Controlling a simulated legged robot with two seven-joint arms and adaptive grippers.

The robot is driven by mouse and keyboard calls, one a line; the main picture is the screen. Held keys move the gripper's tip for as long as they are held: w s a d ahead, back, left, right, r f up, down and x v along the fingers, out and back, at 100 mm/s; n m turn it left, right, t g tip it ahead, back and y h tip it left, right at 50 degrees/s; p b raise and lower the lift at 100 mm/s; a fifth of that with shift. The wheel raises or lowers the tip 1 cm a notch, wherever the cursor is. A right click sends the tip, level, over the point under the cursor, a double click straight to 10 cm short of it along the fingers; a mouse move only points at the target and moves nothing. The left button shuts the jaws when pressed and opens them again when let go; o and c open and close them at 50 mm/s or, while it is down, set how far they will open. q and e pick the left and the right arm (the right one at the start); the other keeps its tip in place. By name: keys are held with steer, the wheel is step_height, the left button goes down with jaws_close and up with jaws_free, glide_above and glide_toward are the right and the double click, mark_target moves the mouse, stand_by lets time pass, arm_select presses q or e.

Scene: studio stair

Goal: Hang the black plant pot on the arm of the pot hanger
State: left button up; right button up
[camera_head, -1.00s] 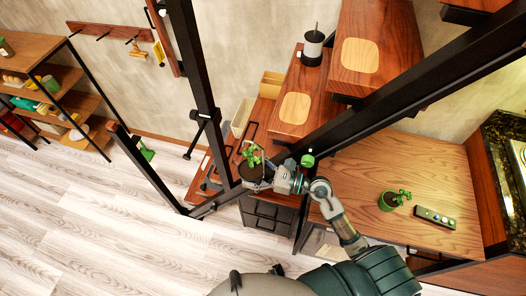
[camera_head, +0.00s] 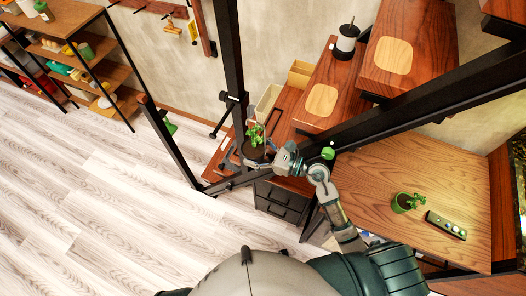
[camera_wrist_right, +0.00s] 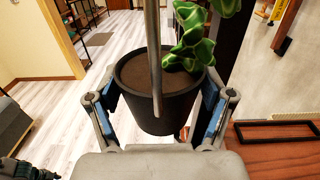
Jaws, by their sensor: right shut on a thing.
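The black plant pot (camera_head: 254,153), with dark soil and a green plant, is held upright in my right gripper (camera_head: 262,164). In the right wrist view the pot (camera_wrist_right: 160,108) sits between the blue-padded fingers of the gripper (camera_wrist_right: 160,112). A thin grey rod rises in front of the pot there; its top is out of frame. A black fitting with a slanting bar (camera_head: 223,115) is on the dark post just left of the pot; I cannot tell whether it is the pot hanger's arm. The pot appears apart from it. My left gripper is out of view.
A dark post (camera_head: 229,60) and a slanting black beam (camera_head: 425,100) stand close around my right arm. Wooden stair treads (camera_head: 330,85) rise behind. The pale floor (camera_head: 110,200) at left is clear.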

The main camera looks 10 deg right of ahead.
mark_target(242, 147)
steer(key=x, duration=0.4)
steer(key=shift+a+r, duration=0.1)
steer(key=shift+a, duration=0.2)
steer(key=w+a+f+b, duration=0.2)
steer(key=w+a+f, duration=0.1)
steer(key=a, duration=0.1)
steer(key=shift+f, duration=0.25)
stand_by(0.3)
steer(key=shift+d, duration=0.1)
steer(key=o, duration=1.3)
steer(key=shift+a, duration=0.2)
steer(key=shift+c, duration=0.2)
